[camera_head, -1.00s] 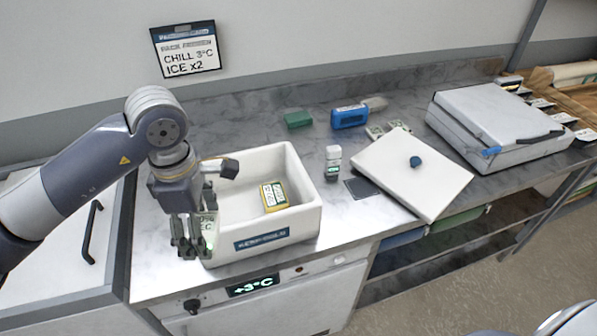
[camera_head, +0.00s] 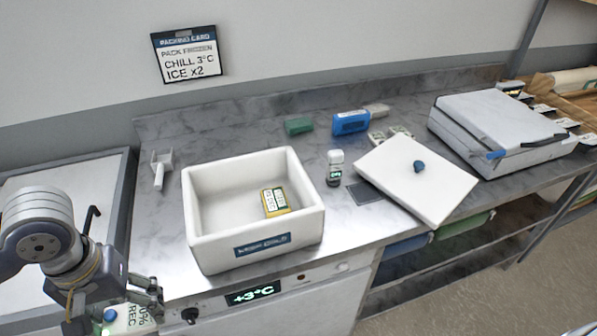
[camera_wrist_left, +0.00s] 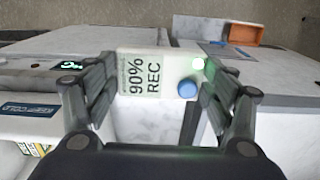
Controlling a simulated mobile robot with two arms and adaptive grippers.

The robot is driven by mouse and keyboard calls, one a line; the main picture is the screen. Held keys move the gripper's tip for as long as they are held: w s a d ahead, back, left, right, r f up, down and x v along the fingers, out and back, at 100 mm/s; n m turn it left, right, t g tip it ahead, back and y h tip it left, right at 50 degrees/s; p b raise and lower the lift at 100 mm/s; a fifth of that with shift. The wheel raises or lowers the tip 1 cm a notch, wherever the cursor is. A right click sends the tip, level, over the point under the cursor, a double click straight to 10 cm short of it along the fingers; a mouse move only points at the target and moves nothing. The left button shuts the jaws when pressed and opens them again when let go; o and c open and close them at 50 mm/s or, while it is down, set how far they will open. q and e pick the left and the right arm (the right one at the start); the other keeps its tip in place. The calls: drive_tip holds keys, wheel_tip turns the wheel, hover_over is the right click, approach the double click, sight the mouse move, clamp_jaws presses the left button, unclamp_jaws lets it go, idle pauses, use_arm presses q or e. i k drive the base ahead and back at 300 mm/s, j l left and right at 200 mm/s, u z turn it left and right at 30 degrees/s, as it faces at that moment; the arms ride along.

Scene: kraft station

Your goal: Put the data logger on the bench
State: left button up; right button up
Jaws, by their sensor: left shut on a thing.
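The data logger is a white box (camera_wrist_left: 150,82) marked "90% REC", with a blue button and a green light. In the left wrist view it sits between the fingers of my left gripper (camera_wrist_left: 155,95), which is shut on it. In the head view my left gripper (camera_head: 115,305) is at the lower left, in front of the bench edge, and the logger (camera_head: 132,318) shows partly below it. The bench (camera_head: 345,222) has a grey marbled metal top. My right gripper is not in view.
A white open box (camera_head: 200,235) with a yellow labelled pack (camera_head: 275,202) stands on the bench. A small vial (camera_head: 335,168), a white lid (camera_head: 415,190), a blue item (camera_head: 350,122), a green block (camera_head: 298,126) and a scoop (camera_head: 160,168) lie around it. Bare bench shows left of the box.

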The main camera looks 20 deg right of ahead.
sight(158, 259)
drive_tip(key=j+z, duration=0.35)
drive_tip(key=j, duration=0.3)
drive_tip(key=j+z, duration=0.4)
drive_tip(key=j, duration=0.25)
drive_tip(key=k+j+z, duration=0.15)
drive_tip(key=j+z, duration=0.2)
drive_tip(key=j, duration=0.25)
